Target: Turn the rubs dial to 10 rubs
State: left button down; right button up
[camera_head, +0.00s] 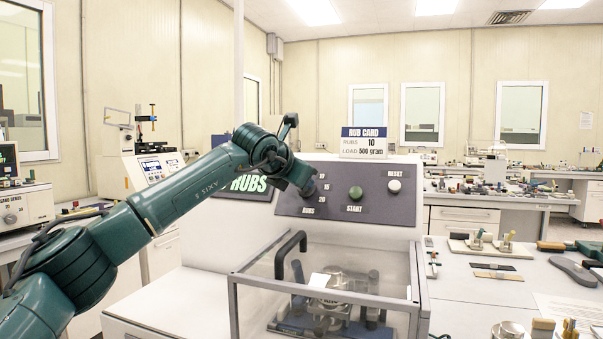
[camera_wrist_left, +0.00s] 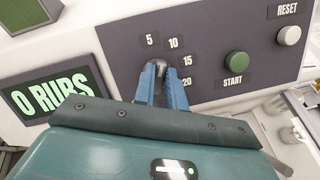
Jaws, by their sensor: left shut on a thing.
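The rubs dial (camera_wrist_left: 160,69) is a dark knob on the grey control panel (camera_head: 335,208), with labels 5, 10, 15 and 20 around it in the left wrist view. My left gripper (camera_wrist_left: 161,78) has its two blue fingers shut on the dial, one on each side. Its pointer mark cannot be made out. In the head view my left gripper (camera_head: 308,188) is at the panel's left part and hides the dial. The green display (camera_wrist_left: 45,95) shows "0 RUBS", with its left end at the picture edge. The rub card (camera_head: 364,142) reads RUBS 10, LOAD 500 gram.
A green START button (camera_head: 356,193) and a white RESET button (camera_head: 394,186) sit right of the dial. A clear guard box with a black handle (camera_head: 291,244) stands below the panel. Benches with tools (camera_head: 490,265) are at the right.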

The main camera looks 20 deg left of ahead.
pick_arm(q)
jog(key=shift+r+m+h+p, duration=0.15)
jog(key=shift+m+h+p, duration=0.25)
jog(key=shift+m+p, duration=0.8)
pick_arm(e)
jog(key=shift+s+d+r+b, duration=0.1)
jog(key=shift+d+b, duration=0.2)
jog(key=shift+d, duration=0.1)
pick_arm(q)
jog(key=shift+m, duration=0.4)
pick_arm(e)
jog(key=shift+d+h, duration=0.15)
jog(key=shift+h, duration=0.15)
pick_arm(q)
jog(key=c, duration=1.4)
grip_release()
jog(key=shift+c, duration=0.2)
jog(key=shift+g, duration=0.3)
jog(key=b+v, duration=0.4)
jog(key=v, duration=0.9)
jog(key=shift+s, duration=0.15)
pick_arm(e)
jog(key=shift+a+f+y, duration=0.5)
jog(key=shift+a+f, duration=0.1)
jog(key=shift+a, duration=0.1)
